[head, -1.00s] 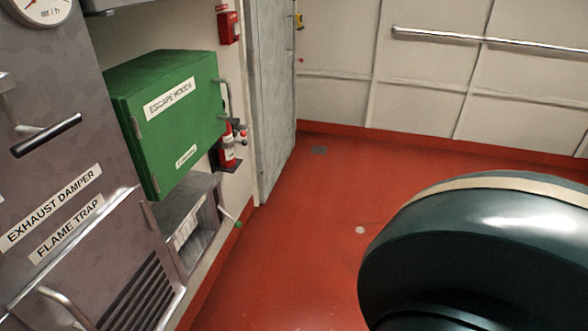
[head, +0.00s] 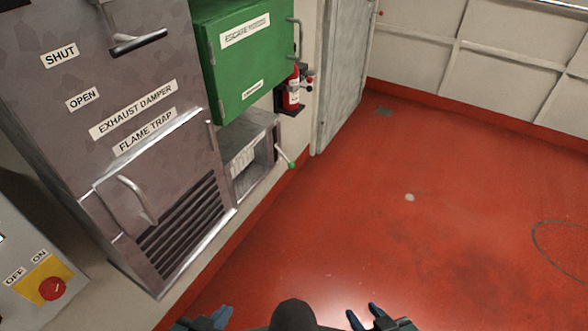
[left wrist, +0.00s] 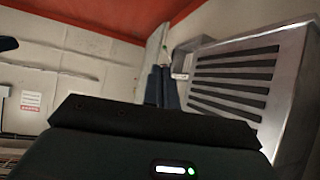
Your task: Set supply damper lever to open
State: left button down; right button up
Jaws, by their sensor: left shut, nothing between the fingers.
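No label reading supply damper is legible. A pale lever with a green knob (head: 290,163) sticks out from the low grey box under the green locker in the head view. My left gripper (head: 216,318) is at the bottom edge, well below and apart from both levers. It is shut and empty; its dark fingers also show in the left wrist view (left wrist: 162,87). My right gripper (head: 366,318) is open and empty at the bottom edge.
A green locker (head: 250,60) and a fire extinguisher (head: 291,88) are on the left wall. The louvred flame trap panel (head: 180,225) has a bar handle. A red switch (head: 52,288) is lower left. The red floor (head: 400,240) is clear.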

aim_at(292, 164)
jog(key=i+l, duration=0.1)
jog(key=l, duration=0.25)
jog(key=l+z, duration=0.1)
jog(key=l, duration=0.25)
jog(key=i+l+z, duration=0.1)
jog(key=l, duration=0.25)
jog(key=i+l, duration=0.15)
jog(key=l, duration=0.15)
